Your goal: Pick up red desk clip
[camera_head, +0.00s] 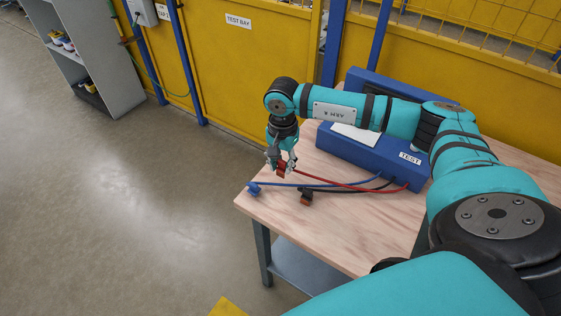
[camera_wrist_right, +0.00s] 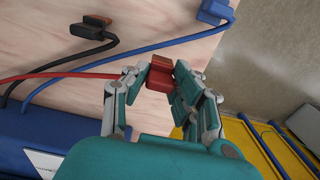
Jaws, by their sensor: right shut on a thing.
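The red desk clip (camera_head: 281,169) is at the end of a red cable, between the fingers of my right gripper (camera_head: 281,164). In the right wrist view the red clip (camera_wrist_right: 160,74) sits between the fingertips of my right gripper (camera_wrist_right: 161,78), which is shut on it. The clip is near the table's left edge; I cannot tell whether it touches the table top. The red cable runs from it to the blue test box (camera_head: 360,150). My left gripper is not in view.
A blue clip (camera_head: 254,188) on a blue cable lies at the left edge of the wooden table (camera_head: 340,225). A dark clip with an orange-brown part (camera_head: 306,197) on a black cable lies nearby. The front of the table is clear. A yellow wall stands behind.

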